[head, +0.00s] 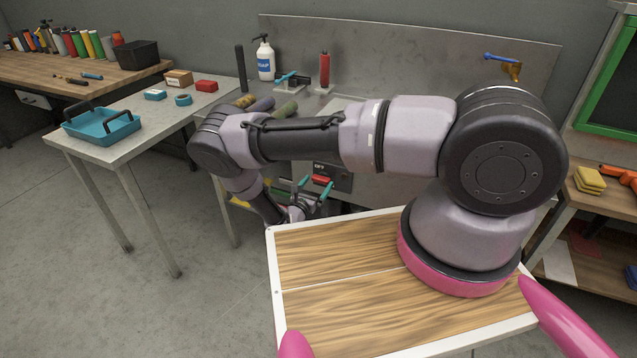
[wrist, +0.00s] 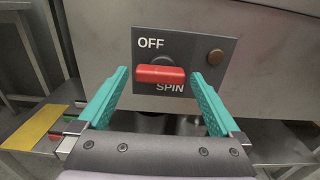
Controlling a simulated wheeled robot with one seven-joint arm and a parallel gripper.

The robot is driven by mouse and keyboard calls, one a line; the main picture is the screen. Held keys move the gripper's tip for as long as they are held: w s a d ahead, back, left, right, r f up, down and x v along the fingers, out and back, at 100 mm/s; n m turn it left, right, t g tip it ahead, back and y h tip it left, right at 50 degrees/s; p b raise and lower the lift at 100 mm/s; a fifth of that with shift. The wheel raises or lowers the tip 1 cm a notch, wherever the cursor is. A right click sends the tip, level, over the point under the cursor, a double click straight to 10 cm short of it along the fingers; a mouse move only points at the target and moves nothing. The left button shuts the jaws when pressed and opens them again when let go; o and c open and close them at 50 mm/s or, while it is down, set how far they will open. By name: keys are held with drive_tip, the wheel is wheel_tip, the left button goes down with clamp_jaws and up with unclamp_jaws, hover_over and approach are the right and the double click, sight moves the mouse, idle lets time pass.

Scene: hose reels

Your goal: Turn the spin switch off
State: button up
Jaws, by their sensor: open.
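The spin switch is a red bar handle (wrist: 160,74) on a dark panel (wrist: 222,52) marked OFF above and SPIN below. The handle lies level in the wrist view, and the SPIN label is partly hidden behind it. In the head view the red handle (head: 321,180) shows below my arm on the front of the steel unit. My gripper (wrist: 161,80) is open, with one teal finger on each side of the handle. Whether the fingers touch the handle cannot be told. In the head view my gripper (head: 316,190) is small and partly hidden by its own links.
A steel side table (head: 100,140) with a blue tray (head: 100,128) stands at the left. A soap bottle (head: 264,60) stands at the back. The floor at the lower left is clear.

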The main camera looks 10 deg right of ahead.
drive_tip(key=shift+x, duration=0.8)
drive_tip(key=c, duration=1.2)
drive_tip(key=shift+o, duration=0.2)
